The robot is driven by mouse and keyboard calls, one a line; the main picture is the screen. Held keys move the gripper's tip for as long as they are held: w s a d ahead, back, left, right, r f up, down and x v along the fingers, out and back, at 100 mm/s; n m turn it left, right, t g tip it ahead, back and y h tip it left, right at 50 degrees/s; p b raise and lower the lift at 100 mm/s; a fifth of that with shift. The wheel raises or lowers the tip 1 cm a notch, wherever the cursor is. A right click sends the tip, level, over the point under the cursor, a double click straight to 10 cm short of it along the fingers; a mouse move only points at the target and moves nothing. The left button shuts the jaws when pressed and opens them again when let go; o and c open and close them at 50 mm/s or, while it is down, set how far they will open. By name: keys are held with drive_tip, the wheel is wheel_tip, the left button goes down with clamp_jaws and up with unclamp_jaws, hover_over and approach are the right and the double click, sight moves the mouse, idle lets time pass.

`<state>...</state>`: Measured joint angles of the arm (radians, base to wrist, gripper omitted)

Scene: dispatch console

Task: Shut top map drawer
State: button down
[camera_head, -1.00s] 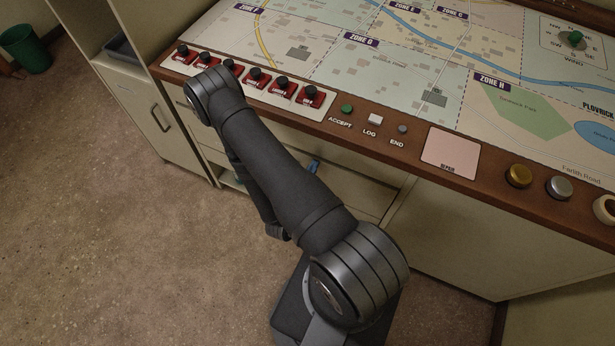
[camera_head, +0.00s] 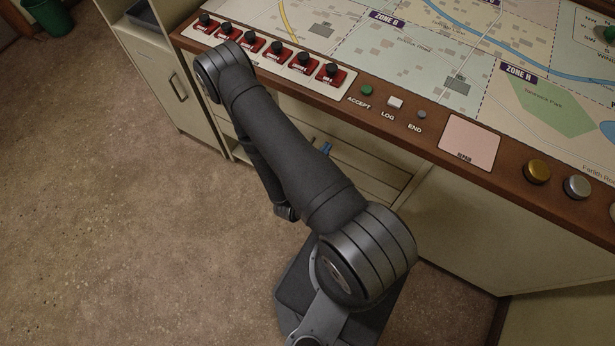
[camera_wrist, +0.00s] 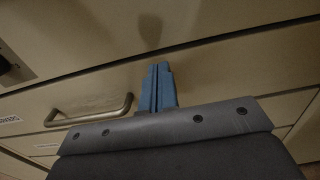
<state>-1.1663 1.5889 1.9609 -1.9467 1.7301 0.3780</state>
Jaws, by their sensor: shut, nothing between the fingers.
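A cream drawer front (camera_wrist: 210,70) with a metal bar handle (camera_wrist: 92,110) fills the middle of the wrist view. A dark seam runs along its upper edge; I cannot tell how far the drawer stands out. My gripper (camera_wrist: 157,72) has blue fingers pressed together, empty, in front of this drawer front and right of the handle. Whether the fingertips touch it is unclear. In the head view the blue fingers (camera_head: 326,149) show beside my arm, in front of the drawers (camera_head: 375,168) under the console. My arm hides much of the drawer bank there.
The console's brown front edge (camera_head: 440,140) overhangs the drawers, with red-based switches (camera_head: 277,55) and buttons on top. A cabinet (camera_head: 165,80) stands at the left. A plain panel (camera_head: 480,220) lies right of the drawers. The floor (camera_head: 120,220) at left is clear.

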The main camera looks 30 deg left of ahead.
drive_tip(key=s, duration=1.1)
drive_tip(key=shift+s, duration=0.35)
drive_tip(key=shift+d, duration=0.1)
drive_tip(key=shift+w, duration=5.8)
drive_tip(key=shift+s, duration=0.1)
drive_tip(key=shift+s, duration=5.75)
drive_tip(key=shift+w, duration=6.95)
drive_tip(key=shift+s, duration=0.15)
